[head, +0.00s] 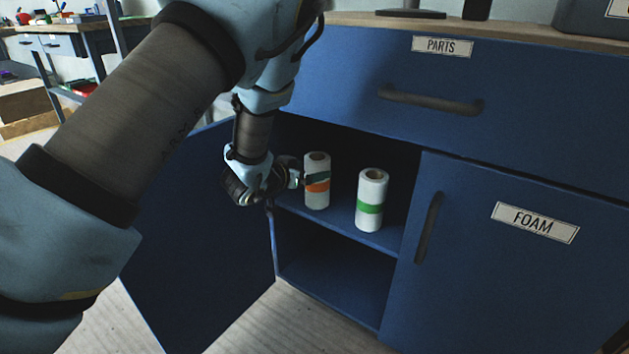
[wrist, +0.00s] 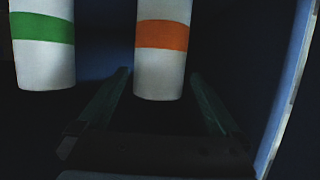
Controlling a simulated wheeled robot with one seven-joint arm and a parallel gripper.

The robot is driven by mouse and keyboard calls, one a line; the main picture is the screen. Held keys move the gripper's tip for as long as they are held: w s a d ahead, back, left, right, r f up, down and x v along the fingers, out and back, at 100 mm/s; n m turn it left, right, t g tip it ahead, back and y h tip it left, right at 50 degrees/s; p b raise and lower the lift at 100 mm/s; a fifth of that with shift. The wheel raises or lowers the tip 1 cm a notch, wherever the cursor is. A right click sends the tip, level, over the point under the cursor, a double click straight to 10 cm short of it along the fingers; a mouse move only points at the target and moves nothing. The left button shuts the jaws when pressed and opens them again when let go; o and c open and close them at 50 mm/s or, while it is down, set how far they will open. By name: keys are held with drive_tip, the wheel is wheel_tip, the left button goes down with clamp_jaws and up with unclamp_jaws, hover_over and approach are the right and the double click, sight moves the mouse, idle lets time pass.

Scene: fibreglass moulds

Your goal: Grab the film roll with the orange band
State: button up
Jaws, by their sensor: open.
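The film roll with the orange band (head: 317,200) is white and stands upright on the upper shelf inside the open blue cabinet. In the wrist view, the orange-banded roll (wrist: 162,70) stands between the two open fingers of my gripper (wrist: 160,88), with a gap visible on each side. A second white roll with a green band (head: 370,212) stands to its right on the same shelf; it shows at the left in the wrist view (wrist: 44,60).
The open cabinet door (head: 200,250) hangs to the left, below my arm. The cabinet's lower compartment (head: 330,292) looks empty. The closed FOAM door (head: 500,265) is on the right, and the PARTS drawer (head: 430,85) is above the opening.

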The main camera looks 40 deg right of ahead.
drive_tip(key=b+x, duration=0.1)
drive_tip(key=x, duration=0.6)
drive_tip(key=shift+d+f+b, duration=0.1)
drive_tip(key=shift+f+b, duration=0.05)
drive_tip(key=shift+b, duration=0.15)
clamp_jaws()
idle(0.5)
